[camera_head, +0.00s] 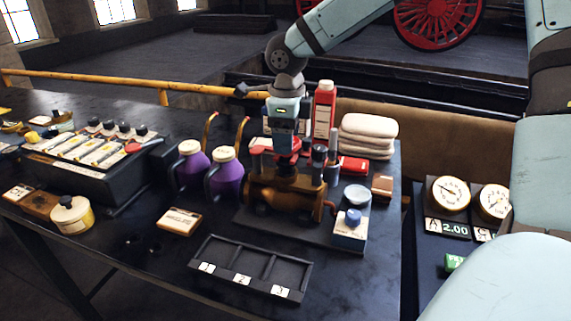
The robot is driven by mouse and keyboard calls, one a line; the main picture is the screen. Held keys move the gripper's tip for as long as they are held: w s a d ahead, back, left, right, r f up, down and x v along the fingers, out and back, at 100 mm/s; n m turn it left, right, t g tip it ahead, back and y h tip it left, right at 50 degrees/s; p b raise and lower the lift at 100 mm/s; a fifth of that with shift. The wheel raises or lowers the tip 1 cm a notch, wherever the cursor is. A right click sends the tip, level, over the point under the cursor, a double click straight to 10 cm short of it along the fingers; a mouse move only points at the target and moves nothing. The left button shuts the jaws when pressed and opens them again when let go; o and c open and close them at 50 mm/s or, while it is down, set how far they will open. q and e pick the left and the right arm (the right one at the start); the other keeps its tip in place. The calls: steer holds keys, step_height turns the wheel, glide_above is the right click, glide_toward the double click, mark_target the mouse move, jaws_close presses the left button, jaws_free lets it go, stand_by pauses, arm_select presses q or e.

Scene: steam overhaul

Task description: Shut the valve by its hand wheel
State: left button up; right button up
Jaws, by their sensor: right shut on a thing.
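The valve (287,192) is a brown, bronze-coloured body on a dark base plate on the workbench. Its red hand wheel (286,158) sits on top, partly hidden by my gripper. My right gripper (285,146) points straight down from above and is shut on the hand wheel. The arm reaches in from the upper right. How far the wheel is turned cannot be told. My left gripper does not show.
Purple jugs (227,177) stand left of the valve. Behind it are a red bottle (324,110) and folded cloths (368,135). A small box with a blue knob (350,229) stands to the right. A black divided tray (252,271) lies in front. Gauges (451,194) stand far right.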

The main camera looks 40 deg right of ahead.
steer(key=shift+m, duration=0.3)
steer(key=o, duration=1.1)
steer(key=shift+c, duration=1.4)
steer(key=shift+r, duration=0.1)
step_height(320, 180, up, 6)
steer(key=p, duration=0.5)
